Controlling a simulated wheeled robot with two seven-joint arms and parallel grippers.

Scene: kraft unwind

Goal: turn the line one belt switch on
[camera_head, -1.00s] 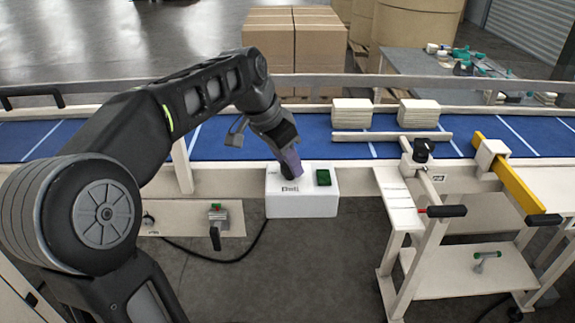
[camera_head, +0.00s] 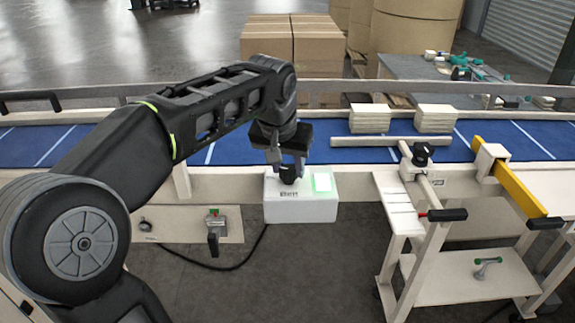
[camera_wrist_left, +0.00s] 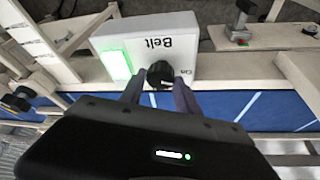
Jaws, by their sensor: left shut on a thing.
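The white switch box (camera_head: 300,208) on the conveyor's front rail carries a black rotary knob (camera_head: 288,178) and a square green lamp (camera_head: 322,182), which is brightly lit. In the left wrist view the box (camera_wrist_left: 180,48) reads "Belt" upside down, with a small "On" mark beside the knob (camera_wrist_left: 160,74) and the lit lamp (camera_wrist_left: 114,64) to its left. My left gripper (camera_head: 287,168) points down at the box, its two fingers on either side of the knob and shut on it. My right gripper is not in view.
The blue conveyor belt (camera_head: 240,150) runs behind the box, carrying two pale stacks (camera_head: 370,118) (camera_head: 434,118). A yellow bar (camera_head: 517,184) and a black-handled clamp stand (camera_head: 427,190) are to the right. A lower panel with another switch (camera_head: 214,222) is at left.

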